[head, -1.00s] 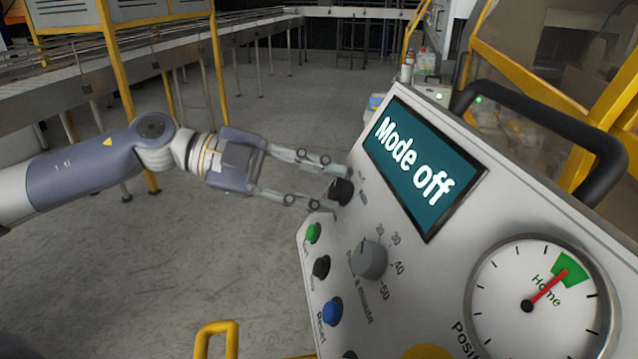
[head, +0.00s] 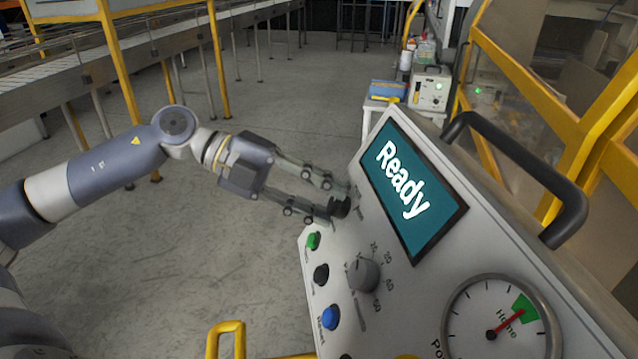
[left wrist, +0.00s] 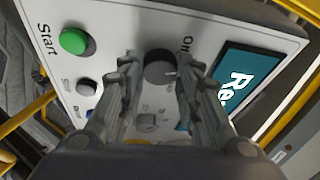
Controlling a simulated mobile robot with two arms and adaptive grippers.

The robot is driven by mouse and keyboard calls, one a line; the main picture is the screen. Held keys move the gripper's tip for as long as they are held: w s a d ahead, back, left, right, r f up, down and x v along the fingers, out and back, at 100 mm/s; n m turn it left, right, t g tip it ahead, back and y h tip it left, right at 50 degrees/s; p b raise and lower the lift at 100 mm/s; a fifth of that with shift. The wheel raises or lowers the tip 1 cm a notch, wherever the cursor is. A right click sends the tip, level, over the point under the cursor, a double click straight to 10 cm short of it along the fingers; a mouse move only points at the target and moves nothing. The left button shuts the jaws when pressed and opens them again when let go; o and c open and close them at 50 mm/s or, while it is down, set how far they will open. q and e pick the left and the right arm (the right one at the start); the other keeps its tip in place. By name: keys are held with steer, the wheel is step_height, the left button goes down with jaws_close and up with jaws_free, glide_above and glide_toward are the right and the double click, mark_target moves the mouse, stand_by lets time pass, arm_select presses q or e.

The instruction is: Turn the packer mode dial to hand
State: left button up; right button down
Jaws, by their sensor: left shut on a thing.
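The black packer mode dial (head: 340,207) is at the upper left of the tilted grey control panel (head: 400,268). It also shows in the left wrist view (left wrist: 158,70), with a pale pointer mark on its right side; its labels are mostly hidden. My left gripper (head: 342,200) has its two fingers on either side of the dial and is shut on it. In the left wrist view its fingers (left wrist: 157,75) flank the dial. The display (head: 408,192) reads "Ready". My right gripper is not in view.
Below the dial are a green button (head: 313,241), a black button (head: 321,274), a blue button (head: 331,317) and a grey speed knob (head: 363,273). A round gauge (head: 500,318) and a black handle (head: 520,165) are on the right. Open floor lies to the left.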

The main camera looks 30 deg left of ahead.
arm_select(q)
steer(key=shift+r+m+g+y+p, duration=0.1)
steer(key=shift+m+g+y+p, duration=0.3)
steer(key=shift+m, duration=1.2)
steer(key=o, duration=1.1)
steer(key=shift+a, duration=0.1)
steer(key=v, duration=1.1)
steer(key=shift+s+a+r, duration=0.15)
steer(key=shift+a+r, duration=0.05)
steer(key=shift+a, duration=0.1)
